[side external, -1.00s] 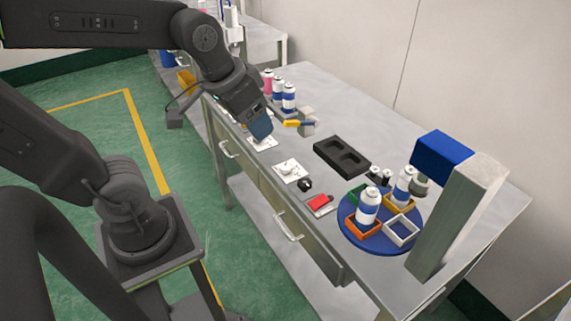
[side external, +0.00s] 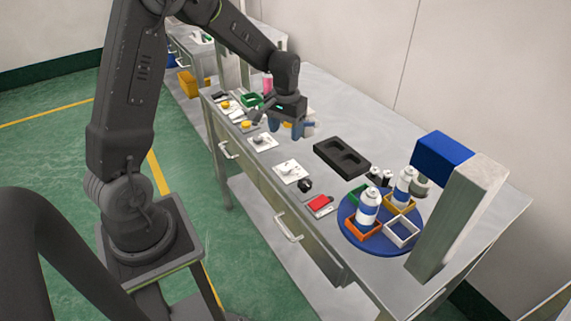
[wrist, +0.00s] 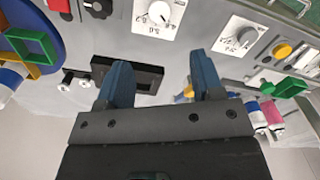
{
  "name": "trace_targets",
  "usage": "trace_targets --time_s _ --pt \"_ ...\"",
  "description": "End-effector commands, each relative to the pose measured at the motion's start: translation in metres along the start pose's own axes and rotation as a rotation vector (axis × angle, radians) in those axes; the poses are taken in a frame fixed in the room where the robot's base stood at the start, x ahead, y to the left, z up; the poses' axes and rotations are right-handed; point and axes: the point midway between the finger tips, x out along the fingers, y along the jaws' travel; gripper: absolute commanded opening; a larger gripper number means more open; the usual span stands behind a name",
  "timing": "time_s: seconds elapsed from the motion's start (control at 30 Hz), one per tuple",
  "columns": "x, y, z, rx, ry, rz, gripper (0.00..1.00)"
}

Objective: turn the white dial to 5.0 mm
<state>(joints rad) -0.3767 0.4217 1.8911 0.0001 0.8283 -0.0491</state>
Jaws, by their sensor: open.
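A white dial (side external: 291,170) sits on a square white plate on the steel table; it also shows at the top of the wrist view (wrist: 160,14), with printed numbers, one reading 5.0. A second white dial plate (side external: 262,142) is to its left, and in the wrist view (wrist: 241,36) it is at the upper right. The pointer settings are too small to read surely. My gripper (side external: 289,132) is above the table behind the two dials, apart from both. In the wrist view its blue fingers (wrist: 158,65) are spread with nothing between them.
A blue turntable (side external: 373,241) with bottles and coloured frames stands at right, beside a grey post (side external: 452,222).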

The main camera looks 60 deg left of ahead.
Motion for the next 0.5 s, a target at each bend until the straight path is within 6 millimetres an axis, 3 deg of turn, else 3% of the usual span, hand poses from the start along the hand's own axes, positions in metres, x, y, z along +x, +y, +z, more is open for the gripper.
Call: trace_targets --time_s 0.5 --pt "0.100 0.000 0.002 0.001 -0.005 -0.001 0.61"
